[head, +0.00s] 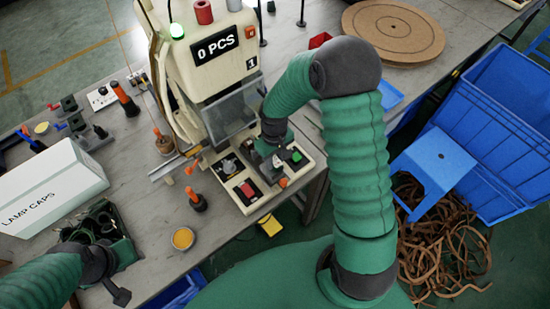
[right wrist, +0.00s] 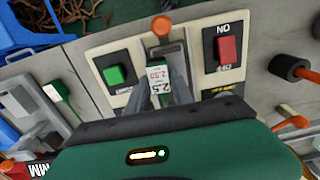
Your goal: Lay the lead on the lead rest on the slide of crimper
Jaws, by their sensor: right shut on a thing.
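The cream crimper (head: 205,60) stands at the middle back of the bench, its display reading 0 PCS. My right gripper (head: 276,160) is low over the control panel in front of it. In the right wrist view my right gripper (right wrist: 160,88) is shut on a small labelled block (right wrist: 159,72) marked 2.5, between the green button (right wrist: 114,75) and the red button (right wrist: 228,50). Black coiled leads (head: 98,222) lie in a dark green tray (head: 128,250) at the left. My left gripper (head: 118,290) is beside that tray; its fingers are unclear. I cannot make out the lead rest.
A white LAMP CAPS box (head: 50,190) is at the left. Orange-handled tools (head: 195,200) and a yellow-filled dish (head: 182,238) stand left of the panel. A round brown board (head: 393,30) lies at the back right.

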